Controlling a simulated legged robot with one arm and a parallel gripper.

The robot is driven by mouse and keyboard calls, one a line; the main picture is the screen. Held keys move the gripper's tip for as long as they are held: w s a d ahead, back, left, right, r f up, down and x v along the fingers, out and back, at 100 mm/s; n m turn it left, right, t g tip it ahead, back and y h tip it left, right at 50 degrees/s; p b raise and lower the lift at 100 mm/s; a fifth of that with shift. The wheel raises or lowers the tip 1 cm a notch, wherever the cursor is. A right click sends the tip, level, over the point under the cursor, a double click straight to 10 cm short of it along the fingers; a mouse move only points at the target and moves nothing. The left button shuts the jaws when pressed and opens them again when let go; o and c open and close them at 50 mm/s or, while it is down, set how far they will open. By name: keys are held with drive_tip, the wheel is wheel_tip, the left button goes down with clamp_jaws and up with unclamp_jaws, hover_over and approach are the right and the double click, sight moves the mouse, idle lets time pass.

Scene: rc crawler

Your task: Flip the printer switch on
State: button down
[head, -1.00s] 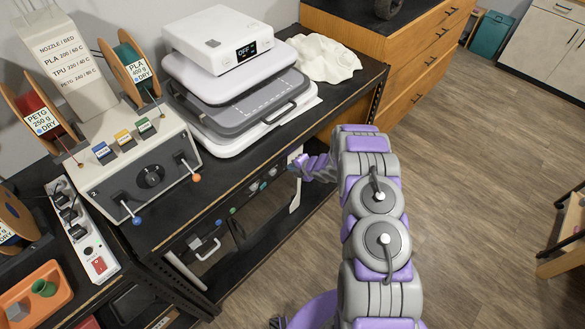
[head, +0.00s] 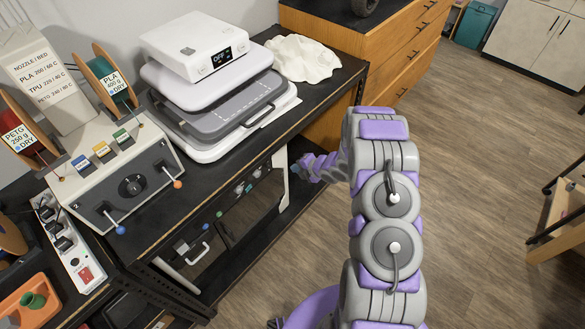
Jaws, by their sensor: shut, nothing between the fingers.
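No switch on the printer itself can be made out. A red rocker switch (head: 86,275) sits on the white power strip at the lower left; its position is too small to tell. My gripper (head: 297,168) is shut and empty, below the bench-top level, just right of a white upright panel (head: 281,172) under the bench's front edge. I cannot tell whether it touches the panel.
A control box (head: 125,180) with two levers and two spools stands left of the printer. Small knobs (head: 239,188) line the under-bench front. A crumpled white cloth-like piece (head: 303,58) lies right of the printer. Wooden drawers (head: 395,50) stand behind.

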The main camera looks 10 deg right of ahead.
sight(269, 165)
drive_tip(key=shift+a+r+b+x, duration=0.25)
drive_tip(key=shift+b+x, duration=0.3)
drive_tip(key=shift+x, duration=1.9)
drive_tip(key=shift+a+r+b+x, duration=0.15)
drive_tip(key=shift+a+b+x, duration=0.3)
drive_tip(key=shift+x, duration=2.05)
drive_tip(key=shift+a+r+b+x, duration=0.2)
drive_tip(key=shift+b+x, duration=0.45)
drive_tip(key=shift+x, duration=1.8)
drive_tip(key=shift+d+r, duration=0.35)
drive_tip(key=shift+d, duration=0.05)
drive_tip(key=shift+r+p, duration=0.3)
drive_tip(key=shift+r, duration=0.15)
drive_tip(key=shift+a, duration=0.2)
